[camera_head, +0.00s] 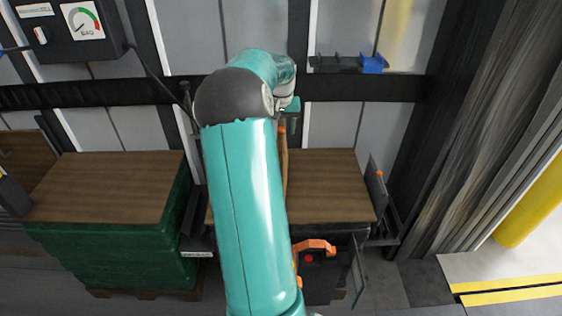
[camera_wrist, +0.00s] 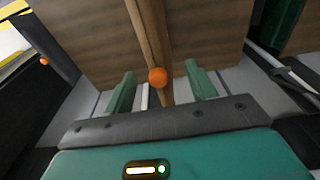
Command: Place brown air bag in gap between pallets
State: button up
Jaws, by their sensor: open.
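The brown air bag (camera_wrist: 148,32) shows edge-on as a narrow brown strip over the right load's wooden top, with an orange knob (camera_wrist: 158,76) at its near end. In the head view the bag (camera_head: 284,165) is a thin upright strip, partly hidden by my arm. My gripper (camera_wrist: 160,72) is open, its two green fingers on either side of the bag's knob end; contact cannot be told. It shows only partly in the head view (camera_head: 290,104). The left pallet load (camera_head: 105,185) is green-sided with a wooden top. The gap (camera_head: 195,205) beside the right load (camera_head: 335,185) is partly hidden by my arm.
A black gauge box (camera_head: 72,30) hangs at the upper left with a cable. A dark rail (camera_head: 365,88) crosses the back wall, with a blue item (camera_head: 373,63) above it. A black and orange device (camera_head: 315,260) stands in front of the right load. Grey curtains hang at right.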

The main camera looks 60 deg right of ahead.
jog(key=f, duration=0.5)
jog(key=shift+d+f, duration=0.25)
jog(key=shift+f, duration=0.05)
jog(key=shift+c, duration=0.5)
grip_shut()
